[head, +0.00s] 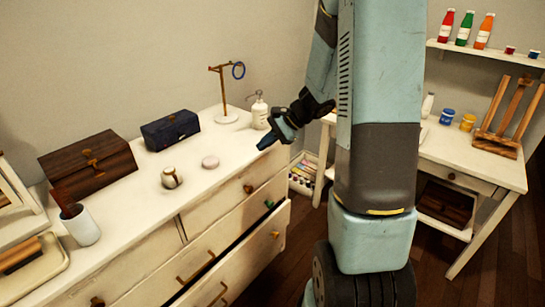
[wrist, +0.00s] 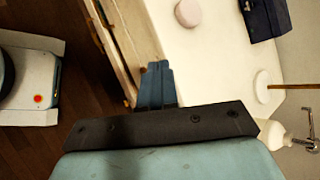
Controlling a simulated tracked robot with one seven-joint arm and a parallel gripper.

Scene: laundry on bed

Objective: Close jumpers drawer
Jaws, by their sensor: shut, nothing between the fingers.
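A cream dresser (head: 140,235) stands along the wall at left. One lower drawer (head: 248,258) is pulled out a little, with a dark gap above its front; I see no label telling whether it is the jumpers drawer. The drawers above it look flush. My gripper (head: 263,146) is shut and empty, above the right end of the dresser top and higher than the open drawer, apart from it. In the wrist view the shut blue fingers (wrist: 155,82) show over the dresser's front edge, with drawer fronts (wrist: 122,45) beside them. The drawer's inside is mostly hidden.
On the dresser top stand a soap bottle (head: 259,112), a jewellery stand (head: 226,112), a navy box (head: 171,131), a wooden box (head: 88,163), a round pink item (head: 210,162) and a white cup (head: 80,226). A white desk (head: 460,160) stands at right. Dark floor lies before the dresser.

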